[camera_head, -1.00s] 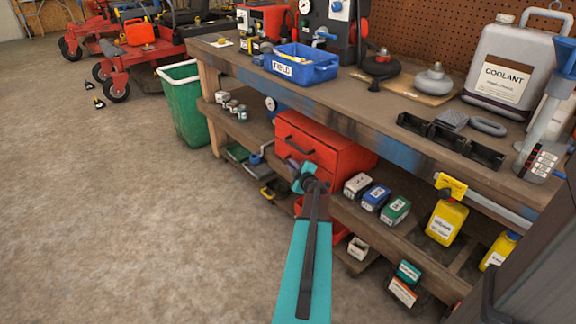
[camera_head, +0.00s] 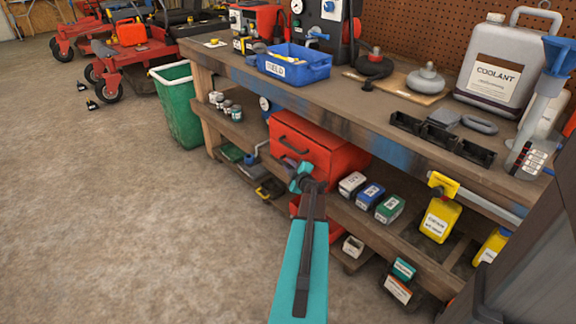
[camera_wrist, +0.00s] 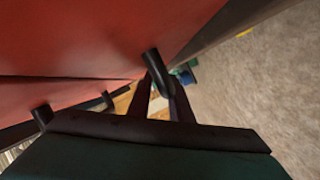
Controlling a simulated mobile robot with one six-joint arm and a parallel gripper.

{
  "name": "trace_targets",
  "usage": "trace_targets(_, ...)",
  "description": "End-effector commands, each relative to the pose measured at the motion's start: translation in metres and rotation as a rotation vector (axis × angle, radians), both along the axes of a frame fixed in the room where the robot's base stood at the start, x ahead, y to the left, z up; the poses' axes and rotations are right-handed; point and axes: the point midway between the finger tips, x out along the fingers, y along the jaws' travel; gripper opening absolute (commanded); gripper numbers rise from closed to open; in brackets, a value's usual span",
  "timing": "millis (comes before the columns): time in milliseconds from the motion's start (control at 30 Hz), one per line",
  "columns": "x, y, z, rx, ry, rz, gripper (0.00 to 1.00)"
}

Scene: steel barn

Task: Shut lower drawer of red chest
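The red chest (camera_head: 322,150) stands on the workbench's lower shelf. Its upper drawer front, with a dark handle (camera_head: 294,147), faces left and looks closed. Red surface low on the chest (camera_head: 295,206) shows beside my arm; my arm covers most of the lower drawer, so how far it stands out is unclear. My gripper (camera_head: 303,180) is in front of the chest's lower part. In the wrist view, a large red surface (camera_wrist: 90,45) fills the upper left, close to my gripper.
The workbench top (camera_head: 340,105) overhangs the chest. Small boxes (camera_head: 371,195) and a yellow jug (camera_head: 438,220) stand right of the chest. A green bin (camera_head: 180,105) stands at the bench's left end. The concrete floor (camera_head: 130,220) to the left is clear.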

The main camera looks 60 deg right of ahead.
Motion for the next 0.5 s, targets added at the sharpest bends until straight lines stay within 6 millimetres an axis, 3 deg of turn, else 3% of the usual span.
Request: trace_targets(500, -0.044, 0.035, 0.013, 0.001, 0.000, -0.001, 0.19)
